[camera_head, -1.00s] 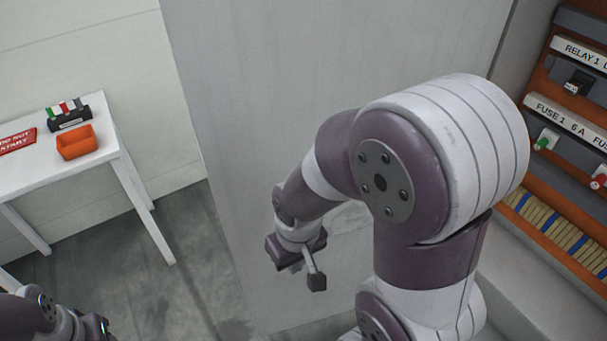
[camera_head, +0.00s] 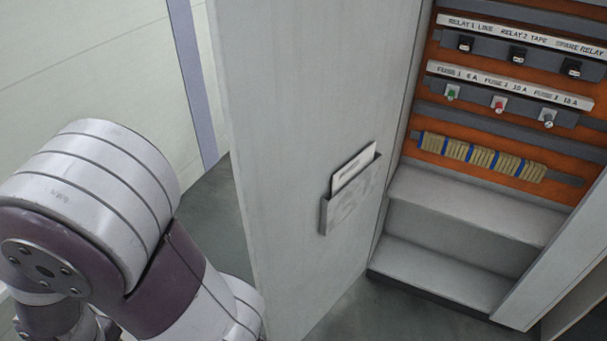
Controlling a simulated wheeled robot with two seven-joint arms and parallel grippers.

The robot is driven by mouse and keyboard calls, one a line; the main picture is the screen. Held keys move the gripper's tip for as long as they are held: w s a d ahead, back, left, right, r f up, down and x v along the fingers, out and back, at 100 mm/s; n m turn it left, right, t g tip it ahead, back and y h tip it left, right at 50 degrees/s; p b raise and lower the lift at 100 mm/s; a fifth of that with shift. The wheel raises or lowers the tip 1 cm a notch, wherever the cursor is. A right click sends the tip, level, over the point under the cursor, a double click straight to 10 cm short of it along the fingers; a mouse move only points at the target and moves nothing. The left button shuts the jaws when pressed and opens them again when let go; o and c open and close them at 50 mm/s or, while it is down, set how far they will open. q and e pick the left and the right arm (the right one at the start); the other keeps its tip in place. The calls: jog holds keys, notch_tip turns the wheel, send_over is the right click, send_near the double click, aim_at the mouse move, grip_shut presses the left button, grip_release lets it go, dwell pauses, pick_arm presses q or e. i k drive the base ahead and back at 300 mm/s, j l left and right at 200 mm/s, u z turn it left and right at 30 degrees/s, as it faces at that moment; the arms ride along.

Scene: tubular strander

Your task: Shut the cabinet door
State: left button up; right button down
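The cabinet door (camera_head: 290,130) is a tall grey panel standing open in the middle of the view. A document pocket (camera_head: 350,190) with a white card in it is fixed to its inner face. The open cabinet (camera_head: 480,145) is to the right of the door, with its inside exposed. One of my arms (camera_head: 95,210) fills the lower left, to the left of the door. Neither of my grippers shows. I cannot tell whether the arm touches the door.
Inside the cabinet are relays (camera_head: 518,54), fuses (camera_head: 499,104) and a terminal strip (camera_head: 482,157) on an orange back panel. A grey step (camera_head: 470,225) is at the cabinet's bottom. Bare floor (camera_head: 370,315) shows between the door and the cabinet.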

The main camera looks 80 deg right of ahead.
aim_at(305, 87)
jog(key=i+z, duration=0.15)
jog(key=z, duration=0.3)
jog(key=i+z, duration=0.2)
jog(key=z, duration=0.25)
jog(key=i+z, duration=0.15)
jog(key=z, duration=0.3)
jog(key=i+j+z, duration=0.15)
jog(key=z, duration=0.3)
jog(key=i+z, duration=0.2)
jog(key=z, duration=0.25)
jog(key=i+j+z, duration=0.1)
jog(key=i+z, duration=0.15)
jog(key=z, duration=0.2)
jog(key=i+j+z, duration=0.2)
jog(key=z, duration=0.3)
jog(key=i+j+z, duration=0.15)
jog(key=z, duration=0.3)
jog(key=i+j+z, duration=0.1)
jog(key=j+z, duration=0.55)
jog(key=z, duration=0.25)
jog(key=i, duration=0.05)
